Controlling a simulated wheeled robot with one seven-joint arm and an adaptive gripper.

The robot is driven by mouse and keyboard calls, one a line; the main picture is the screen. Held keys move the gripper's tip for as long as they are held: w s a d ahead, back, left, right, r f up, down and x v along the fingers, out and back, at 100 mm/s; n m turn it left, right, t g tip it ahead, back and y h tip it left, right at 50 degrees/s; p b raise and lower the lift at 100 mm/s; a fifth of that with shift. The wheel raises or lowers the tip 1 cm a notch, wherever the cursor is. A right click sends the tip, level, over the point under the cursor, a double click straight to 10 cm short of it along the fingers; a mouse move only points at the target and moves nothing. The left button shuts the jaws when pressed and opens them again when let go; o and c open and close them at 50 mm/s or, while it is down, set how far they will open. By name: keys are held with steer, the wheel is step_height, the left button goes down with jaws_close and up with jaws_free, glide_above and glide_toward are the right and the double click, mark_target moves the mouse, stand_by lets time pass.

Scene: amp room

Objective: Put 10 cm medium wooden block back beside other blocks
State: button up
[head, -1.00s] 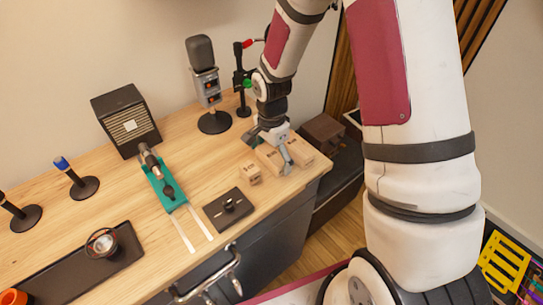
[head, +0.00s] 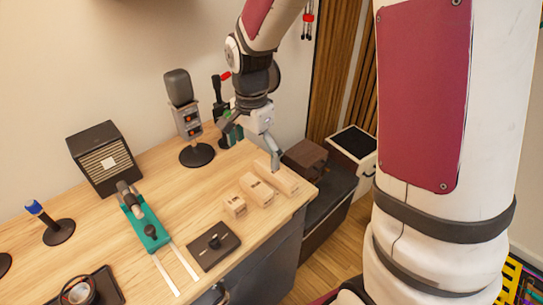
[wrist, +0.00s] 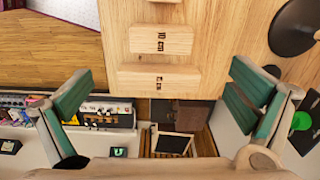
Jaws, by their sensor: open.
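Three pale wooden blocks lie side by side near the right end of the desk: a small one (head: 235,206), the medium one (head: 257,190) and a long one (head: 284,181). They also show in the wrist view, with the medium block (wrist: 161,41) between the long block (wrist: 165,81) and the small block (wrist: 165,1), which is cut off by the top edge. Small gaps separate them. My gripper (head: 250,153) is open and empty above the blocks. Its two fingers stand wide apart in the wrist view (wrist: 160,88). The block markings are too small to read.
A black control box (head: 213,246) and a teal slide device (head: 147,228) lie left of the blocks. The desk's right edge is close to the long block, with a dark cabinet (head: 325,205) beyond.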

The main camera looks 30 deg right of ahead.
steer(key=s+r+n+t, duration=0.5)
steer(key=s+r+n, duration=0.8)
steer(key=s, duration=0.7)
step_height(320, 180, up, 4)
steer(key=shift+f+n, duration=0.25)
steer(key=shift+n, duration=0.15)
